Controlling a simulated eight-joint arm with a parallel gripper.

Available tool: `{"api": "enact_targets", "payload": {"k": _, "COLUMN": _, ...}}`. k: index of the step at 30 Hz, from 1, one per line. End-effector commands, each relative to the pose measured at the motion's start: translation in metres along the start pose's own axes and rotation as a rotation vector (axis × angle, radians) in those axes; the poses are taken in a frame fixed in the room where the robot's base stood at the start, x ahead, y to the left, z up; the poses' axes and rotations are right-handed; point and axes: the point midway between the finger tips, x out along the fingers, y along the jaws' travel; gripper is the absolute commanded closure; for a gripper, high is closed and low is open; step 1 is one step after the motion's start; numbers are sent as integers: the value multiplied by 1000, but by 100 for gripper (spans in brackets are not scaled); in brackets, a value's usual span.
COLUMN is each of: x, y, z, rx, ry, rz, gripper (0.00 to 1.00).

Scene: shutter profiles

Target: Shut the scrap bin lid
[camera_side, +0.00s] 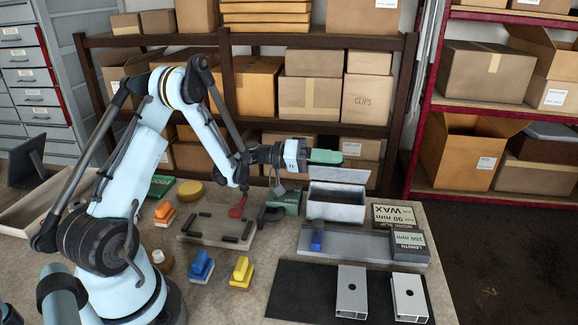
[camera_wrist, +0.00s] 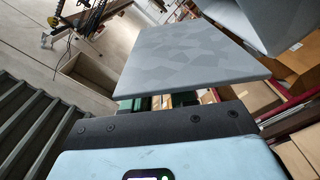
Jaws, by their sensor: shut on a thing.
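The scrap bin (camera_side: 336,212) is a grey open-topped box behind the work area on the bench. Its grey lid (camera_side: 340,174) is raised and tilted above the bin's rear; the wrist view shows a grey panel (camera_wrist: 190,58) close beyond my gripper, apparently this lid. My gripper (camera_side: 308,156) is at the lid's upper left, level with or just above its top edge. Whether the green piece touches the lid cannot be told. The fingertips are mostly hidden in the wrist view.
A grey channel (camera_side: 365,246) with a blue block (camera_side: 317,240) lies in front of the bin. Dark boxes (camera_side: 397,216) stand to its right, a dark green box (camera_side: 285,200) to its left. Two profiles (camera_side: 351,290) rest on a black mat (camera_side: 300,292). Shelves stand behind.

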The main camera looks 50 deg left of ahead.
Motion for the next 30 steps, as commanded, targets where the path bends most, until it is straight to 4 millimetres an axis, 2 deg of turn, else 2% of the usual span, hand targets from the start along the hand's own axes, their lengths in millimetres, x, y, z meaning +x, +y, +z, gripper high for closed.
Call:
{"api": "enact_targets", "payload": {"k": 11, "x": -1, "y": 0, "z": 0, "rx": 3, "ry": 3, "rz": 1, "gripper": 100}}
{"api": "enact_targets", "payload": {"k": 12, "x": -1, "y": 0, "z": 0, "rx": 2, "ry": 3, "rz": 1, "gripper": 70}}
{"api": "enact_targets", "payload": {"k": 16, "x": 0, "y": 0, "z": 0, "rx": 2, "ry": 2, "rz": 1, "gripper": 51}}
{"api": "enact_targets", "payload": {"k": 17, "x": 0, "y": 0, "z": 0, "rx": 2, "ry": 2, "rz": 1, "gripper": 49}}
{"api": "enact_targets", "payload": {"k": 26, "x": -2, "y": 0, "z": 0, "rx": 2, "ry": 1, "rz": 0, "gripper": 49}}
{"api": "enact_targets", "payload": {"k": 30, "x": -15, "y": 0, "z": -1, "rx": 2, "ry": 3, "rz": -2, "gripper": 49}}
